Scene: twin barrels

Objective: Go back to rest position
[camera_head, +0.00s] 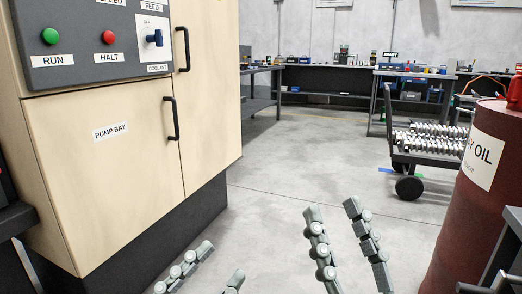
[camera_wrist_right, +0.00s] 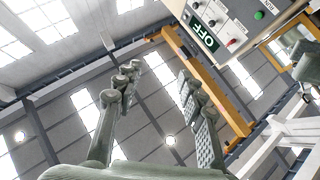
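My left gripper (camera_head: 207,272) is at the bottom left of the head view, its two fingers apart with nothing between them; its lower part is cut off by the frame. My right gripper (camera_head: 335,222) is at the bottom centre of the head view, pointing up, its fingers apart over bare floor. In the right wrist view the same gripper (camera_wrist_right: 158,85) shows two spread fingers with only the ceiling behind them. Both grippers are clear of the furniture.
A machine cabinet (camera_head: 60,140) with a button panel (camera_head: 90,42) stands at left. A dark red oil barrel (camera_head: 455,235) stands at right. A wheeled cart (camera_head: 425,160) with metal parts is behind it. Workbenches line the back. The middle floor is clear.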

